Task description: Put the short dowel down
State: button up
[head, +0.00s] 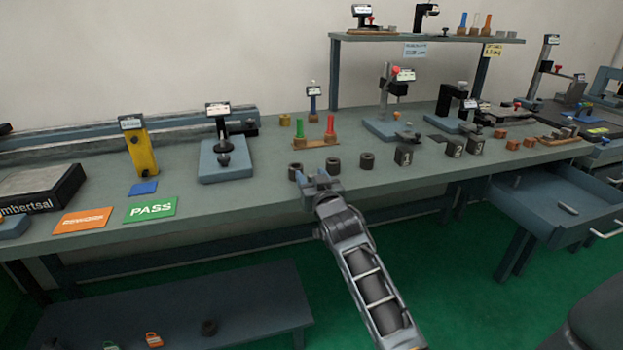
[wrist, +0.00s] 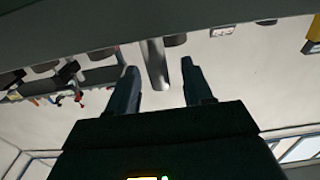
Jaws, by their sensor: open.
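A grey metal cylinder, which looks like the short dowel (wrist: 155,65), shows in the wrist view between the two fingers of my gripper (wrist: 161,85). A gap shows on each side of it, and neither finger appears to touch it. The wrist picture is upside down, so the dowel appears upright by the bench surface (wrist: 60,25); whether its end rests there cannot be told. In the head view my open gripper (head: 321,183) is at the front edge of the bench (head: 260,192), and the dowel cannot be told apart from the fingers there.
Dark round collars (head: 367,161) stand just behind my gripper. Numbered dark blocks (head: 404,156) are to the right, and a red and green peg stand (head: 315,141) is behind. A green PASS card (head: 150,209) lies left. An open drawer (head: 545,195) juts out at right.

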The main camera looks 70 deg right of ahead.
jog(key=b+v, duration=0.1)
jog(key=v, duration=1)
jog(key=shift+s+a, duration=0.3)
jog(key=s+a+f+n+t+y, duration=0.1)
jog(key=s+a+f+n+y, duration=0.1)
jog(key=a, duration=0.6)
jog(key=s+a+f+n+t+y, duration=0.1)
jog(key=s+a+f+y, duration=0.15)
jog(key=a, duration=0.45)
jog(key=s+a+f+n+t+y, duration=0.1)
jog(key=s+a+n+y, duration=0.15)
jog(key=a, duration=0.55)
jog(key=s+a+r+n+y, duration=0.2)
jog(key=s+a+y, duration=0.1)
jog(key=s+a, duration=0.2)
jog(key=s+a+r+n+y, duration=0.2)
jog(key=s+a+y, duration=0.1)
jog(key=s+a, duration=0.3)
jog(key=s, duration=0.2)
jog(key=shift+s+r+y, duration=0.25)
jog(key=shift+r+y, duration=0.05)
jog(key=shift+y, duration=0.1)
jog(key=shift+n, duration=0.25)
jog(key=shift+c, duration=0.5)
jog(key=shift+c, duration=0.3)
